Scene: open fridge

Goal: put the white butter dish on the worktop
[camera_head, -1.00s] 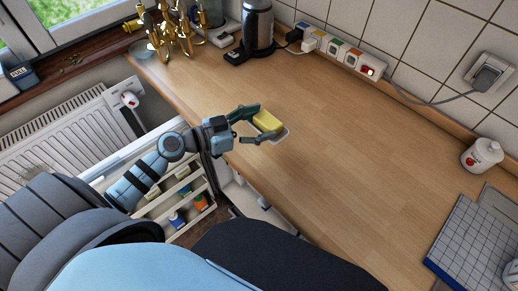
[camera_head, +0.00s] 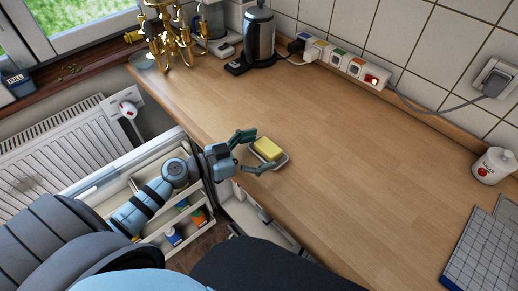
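The white butter dish (camera_head: 283,160), a shallow dish with a yellow block of butter (camera_head: 267,148) on it, sits on the worktop (camera_head: 340,170) near its front edge. My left gripper (camera_head: 265,151) is at the dish's left side. Its fingers are spread, one behind the dish and one in front of it, and the gripper looks open. The lower finger overlaps the dish's near edge in the picture, so I cannot tell whether it touches. My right gripper is not in view.
The open fridge door (camera_head: 152,152) with bottles in its shelves is below my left arm. A kettle (camera_head: 259,38) and a power strip (camera_head: 340,62) stand at the back. A white jar (camera_head: 494,166) and a grid-patterned board (camera_head: 482,250) are at the right. The middle worktop is clear.

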